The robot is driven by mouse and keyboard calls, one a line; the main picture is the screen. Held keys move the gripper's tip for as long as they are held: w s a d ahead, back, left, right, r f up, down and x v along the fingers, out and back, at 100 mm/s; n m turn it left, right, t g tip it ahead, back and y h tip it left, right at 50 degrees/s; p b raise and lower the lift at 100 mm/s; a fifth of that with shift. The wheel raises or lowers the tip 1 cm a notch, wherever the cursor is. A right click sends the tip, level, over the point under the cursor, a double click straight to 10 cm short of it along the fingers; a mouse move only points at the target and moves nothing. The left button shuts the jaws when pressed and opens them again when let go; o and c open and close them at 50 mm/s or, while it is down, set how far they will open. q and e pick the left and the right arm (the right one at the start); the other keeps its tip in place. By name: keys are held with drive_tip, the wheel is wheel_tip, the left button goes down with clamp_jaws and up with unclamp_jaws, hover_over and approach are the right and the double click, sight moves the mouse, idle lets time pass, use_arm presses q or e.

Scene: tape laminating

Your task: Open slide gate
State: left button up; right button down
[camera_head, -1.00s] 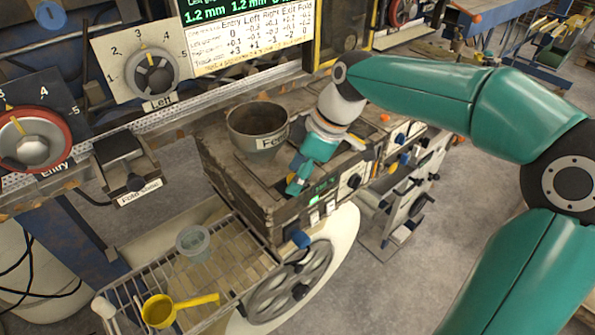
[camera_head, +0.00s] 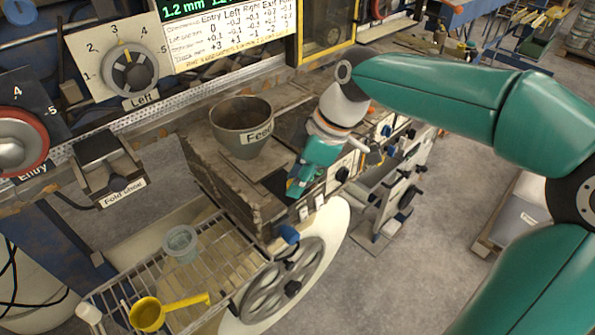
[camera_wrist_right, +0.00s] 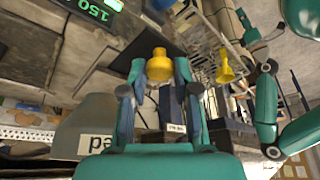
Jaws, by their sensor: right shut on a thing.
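The grey feed hopper (camera_head: 240,113), labelled "Feed", stands on the worn metal box (camera_head: 222,185) in the head view. My right gripper (camera_head: 296,188) reaches down to the box top at its front right edge, right of the hopper. In the right wrist view my right gripper (camera_wrist_right: 157,75) is shut on a yellow knob (camera_wrist_right: 159,66), which I take to be the slide gate's handle. The knob is hidden in the head view by the gripper. The gate plate is mostly hidden, so its opening cannot be told.
A wire rack (camera_head: 215,265) in front of the box holds a clear cup (camera_head: 181,243) and a yellow scoop (camera_head: 148,314). A blue knob (camera_head: 287,235) and a handwheel (camera_head: 285,290) sit below the box. The dial panel (camera_head: 125,65) stands behind.

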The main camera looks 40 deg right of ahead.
drive_tip(key=shift+s, duration=0.2)
drive_tip(key=c, duration=0.9)
unclamp_jaws()
drive_tip(key=shift+o, duration=0.2)
drive_tip(key=shift+r, duration=0.1)
drive_tip(key=v, duration=1.1)
drive_tip(key=shift+s+d+r, duration=0.15)
drive_tip(key=shift+s+r, duration=0.05)
drive_tip(key=shift+r, duration=0.1)
